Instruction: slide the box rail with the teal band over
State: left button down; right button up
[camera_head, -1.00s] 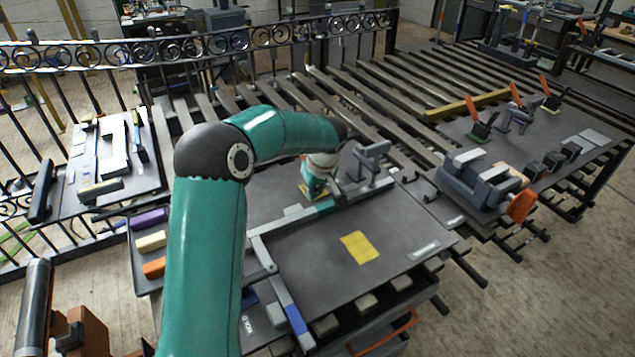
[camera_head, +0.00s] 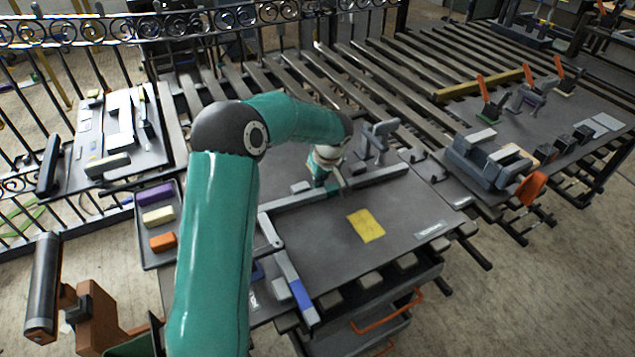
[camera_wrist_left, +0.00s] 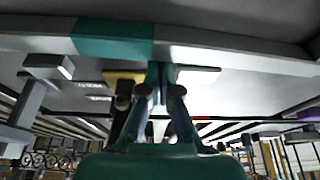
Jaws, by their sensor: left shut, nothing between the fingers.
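The grey box rail (camera_head: 376,182) lies across the dark work table (camera_head: 410,205). I cannot tell whether the fingertips touch the rail. My right gripper is not in view.
A grey bar with a blue band (camera_head: 297,292) runs along the table's left side. A yellow patch (camera_head: 366,225) lies on the table in front of the rail. A grey upright fixture (camera_head: 379,142) stands behind the rail. A tray of coloured blocks (camera_head: 158,216) is left.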

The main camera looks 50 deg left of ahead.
aim_at(325, 197)
pick_arm(q)
jog(key=d+b, duration=0.2)
jog(key=s+d+b, duration=0.1)
jog(key=d, duration=0.1)
jog(key=shift+f+b, duration=0.3)
jog(key=shift+f, duration=0.05)
jog(key=shift+s+d+r, duration=0.15)
jog(key=shift+s+d, duration=0.05)
jog(key=shift+d, duration=0.15)
jog(key=shift+r, duration=0.15)
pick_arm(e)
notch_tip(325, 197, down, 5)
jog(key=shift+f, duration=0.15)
